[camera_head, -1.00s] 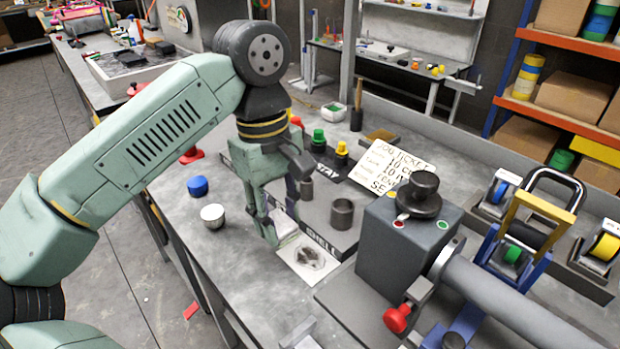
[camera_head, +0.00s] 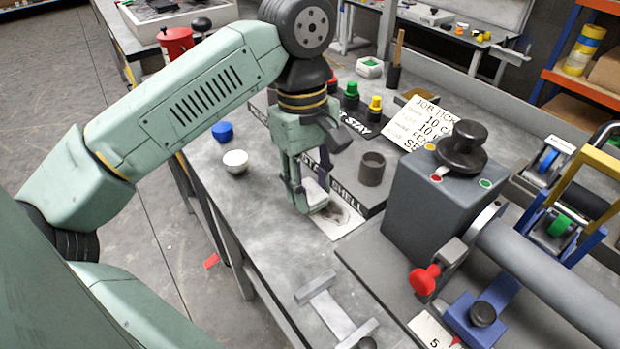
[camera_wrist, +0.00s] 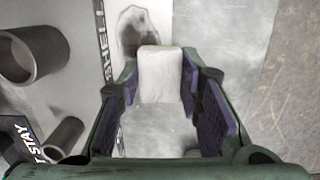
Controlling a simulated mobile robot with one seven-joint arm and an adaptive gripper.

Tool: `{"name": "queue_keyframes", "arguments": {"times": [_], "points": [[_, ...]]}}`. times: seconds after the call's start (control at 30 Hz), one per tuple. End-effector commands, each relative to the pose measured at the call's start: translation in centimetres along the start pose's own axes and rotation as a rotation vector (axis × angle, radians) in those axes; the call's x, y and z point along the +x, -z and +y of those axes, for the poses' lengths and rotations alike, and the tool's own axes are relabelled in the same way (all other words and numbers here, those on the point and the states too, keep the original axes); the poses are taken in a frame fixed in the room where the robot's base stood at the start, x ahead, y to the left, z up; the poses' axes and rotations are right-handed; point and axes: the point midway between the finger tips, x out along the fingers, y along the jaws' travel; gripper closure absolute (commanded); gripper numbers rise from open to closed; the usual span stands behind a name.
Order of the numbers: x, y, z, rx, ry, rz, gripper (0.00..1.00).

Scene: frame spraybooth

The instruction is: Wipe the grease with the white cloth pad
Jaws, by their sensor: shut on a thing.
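My gripper (camera_head: 308,198) is shut on the white cloth pad (camera_head: 314,194), held between its two fingers. In the wrist view the pad (camera_wrist: 160,72) sits between the purple-lined fingertips of my gripper (camera_wrist: 165,90). The dark grease smear (camera_head: 345,217) lies on a white sheet (camera_head: 340,232) on the bench. In the wrist view the grease (camera_wrist: 131,30) is just beyond and left of the pad, whose edge overlaps the sheet. I cannot tell whether the pad touches the sheet.
A grey block with a black knob (camera_head: 430,205) stands right of the sheet. A dark cup (camera_head: 371,168) stands behind it on a labelled dark board. A white-topped round item (camera_head: 236,162) and a blue cap (camera_head: 223,131) are left. A metal bracket (camera_head: 335,312) lies in front.

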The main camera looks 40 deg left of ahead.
Motion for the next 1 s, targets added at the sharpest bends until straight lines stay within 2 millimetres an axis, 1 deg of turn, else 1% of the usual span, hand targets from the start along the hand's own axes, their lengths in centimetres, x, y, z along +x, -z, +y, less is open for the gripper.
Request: {"name": "queue_keyframes", "arguments": {"times": [0.57, 1.0], "points": [[0.06, 0.01, -0.01, 0.0, 0.0, 0.0, 0.9], [0.68, 0.09, -0.01, 0.0, 0.0, 0.0, 0.9]]}}
